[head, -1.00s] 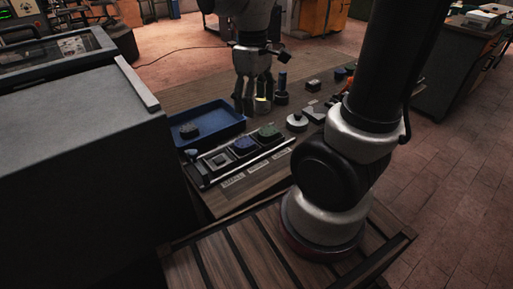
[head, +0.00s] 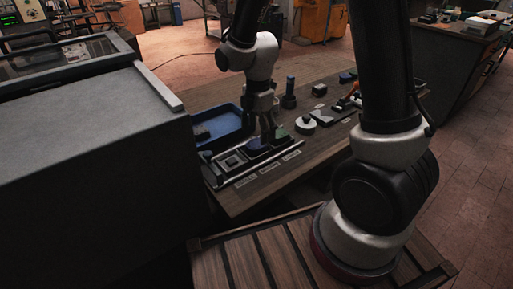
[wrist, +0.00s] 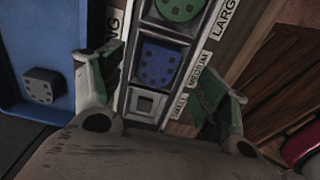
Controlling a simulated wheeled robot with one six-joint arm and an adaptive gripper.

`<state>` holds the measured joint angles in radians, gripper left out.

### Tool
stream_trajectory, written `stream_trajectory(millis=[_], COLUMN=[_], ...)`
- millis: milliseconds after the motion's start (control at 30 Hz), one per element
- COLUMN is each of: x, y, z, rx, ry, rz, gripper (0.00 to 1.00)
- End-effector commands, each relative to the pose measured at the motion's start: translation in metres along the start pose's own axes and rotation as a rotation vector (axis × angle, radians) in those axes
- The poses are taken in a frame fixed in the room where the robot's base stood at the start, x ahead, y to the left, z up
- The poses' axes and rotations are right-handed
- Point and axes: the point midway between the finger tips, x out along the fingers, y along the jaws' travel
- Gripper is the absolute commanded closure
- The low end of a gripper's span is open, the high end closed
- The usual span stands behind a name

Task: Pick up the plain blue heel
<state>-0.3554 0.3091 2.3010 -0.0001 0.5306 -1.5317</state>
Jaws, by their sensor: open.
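A blue heel (wrist: 161,62) with several small dark dots on its face lies in the middle slot of a rack (wrist: 137,72), by the label MEDIUM. In the head view the blue heel (head: 254,146) is partly beside my fingers. My gripper (wrist: 158,72) is open and empty, with one finger on each side of the rack and the blue heel between them in the picture. It also shows above the rack in the head view (head: 262,132). I cannot tell the exact height gap.
A green heel (wrist: 180,7) lies in the LARGE slot. A blue tray (wrist: 68,113) holds a grey dotted heel (wrist: 41,86). A white round object (head: 305,124) and a dark upright cylinder (head: 289,93) stand beyond the rack.

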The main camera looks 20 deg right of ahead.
Motion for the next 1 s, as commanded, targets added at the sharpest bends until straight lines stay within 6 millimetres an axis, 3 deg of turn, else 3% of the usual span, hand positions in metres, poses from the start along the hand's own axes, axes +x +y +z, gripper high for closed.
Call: stream_trajectory(millis=[300, 567, 833, 1000], x=[0.044, 0.047, 0.047, 0.046], y=[0.001, 0.001, 0.001, 0.002], z=[-0.007, -0.007, -0.007, -0.007], rx=[0.002, 0.002, 0.002, 0.002], ry=[0.000, 0.000, 0.000, 0.000], rz=[-0.004, 0.000, -0.001, 0.000], gripper=[0.25, 0.25, 0.75, 0.75])
